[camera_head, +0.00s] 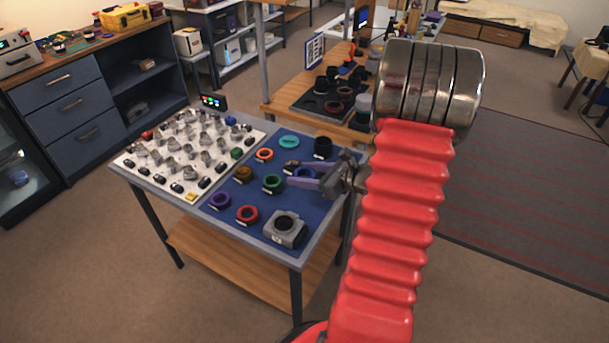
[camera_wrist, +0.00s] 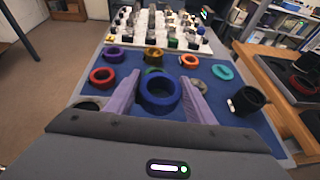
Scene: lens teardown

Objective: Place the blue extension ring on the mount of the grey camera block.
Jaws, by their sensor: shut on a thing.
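The blue extension ring (camera_wrist: 160,106) stands out between the two purple fingers of my gripper (camera_wrist: 160,84) in the wrist view, and the fingers are shut on it. In the head view my gripper (camera_head: 297,177) is over the right part of the blue mat, and the ring (camera_head: 305,172) is partly hidden by a finger. The height of the ring above the mat is hard to tell. The grey camera block (camera_head: 285,230) sits at the mat's front corner with its dark round mount facing up. My gripper is behind it, apart from it.
The blue mat (camera_head: 238,200) also bears purple (camera_head: 219,201), red (camera_head: 247,214), green (camera_head: 272,184), orange (camera_head: 264,155) and teal (camera_head: 289,142) rings and a black cylinder (camera_head: 322,146). A white board (camera_head: 160,170) with many small parts fills the table's left.

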